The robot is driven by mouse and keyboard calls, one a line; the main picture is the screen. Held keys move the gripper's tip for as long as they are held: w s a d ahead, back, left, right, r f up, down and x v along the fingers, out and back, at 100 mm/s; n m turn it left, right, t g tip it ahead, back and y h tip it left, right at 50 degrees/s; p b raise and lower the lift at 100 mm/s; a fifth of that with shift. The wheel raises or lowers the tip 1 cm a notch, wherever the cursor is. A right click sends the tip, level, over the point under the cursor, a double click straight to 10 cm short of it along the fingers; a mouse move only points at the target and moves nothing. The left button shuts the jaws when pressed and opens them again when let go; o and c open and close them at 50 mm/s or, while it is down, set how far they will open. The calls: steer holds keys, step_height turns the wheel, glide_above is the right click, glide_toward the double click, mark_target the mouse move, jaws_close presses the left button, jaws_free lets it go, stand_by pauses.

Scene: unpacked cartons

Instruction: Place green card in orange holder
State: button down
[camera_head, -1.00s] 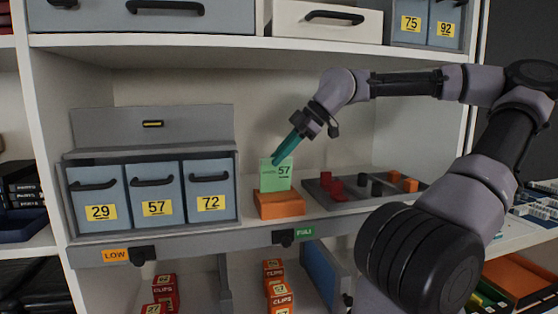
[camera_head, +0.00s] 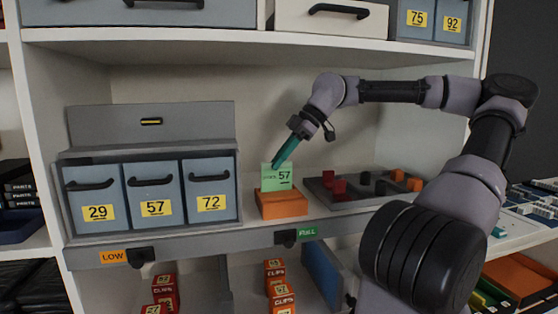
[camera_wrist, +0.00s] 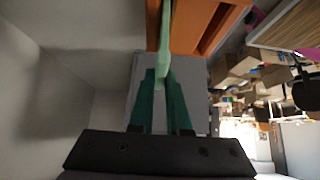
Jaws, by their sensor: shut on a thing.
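The green card (camera_head: 277,177), marked 57, stands upright at the orange holder (camera_head: 282,204) on the middle shelf. The card's lower edge meets the top of the holder; I cannot tell how deep it sits in it. My gripper (camera_head: 278,162), with teal fingers, comes down from the upper right and is shut on the card's upper left part. In the wrist view the card (camera_wrist: 165,30) shows edge-on between the fingertips (camera_wrist: 162,78), with the orange holder (camera_wrist: 207,25) beyond it.
Grey drawers marked 29, 57 and 72 (camera_head: 150,203) stand left of the holder. A dark tray (camera_head: 350,200) with red, black and orange pieces lies to the right. The shelf lip bears LOW (camera_head: 115,257) and FULL (camera_head: 307,231) tags.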

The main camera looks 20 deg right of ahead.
steer(key=shift+f, duration=0.1)
steer(key=c, duration=0.9)
jaws_free()
steer(key=shift+d+r, duration=0.25)
steer(key=shift+r, duration=0.1)
steer(key=d+r, duration=0.1)
steer(key=d, duration=0.4)
steer(key=d+r, duration=0.1)
steer(key=d, duration=0.3)
steer(key=d+r, duration=0.1)
steer(key=d, duration=0.4)
steer(key=shift+d+r, duration=0.15)
steer(key=shift+d, duration=0.2)
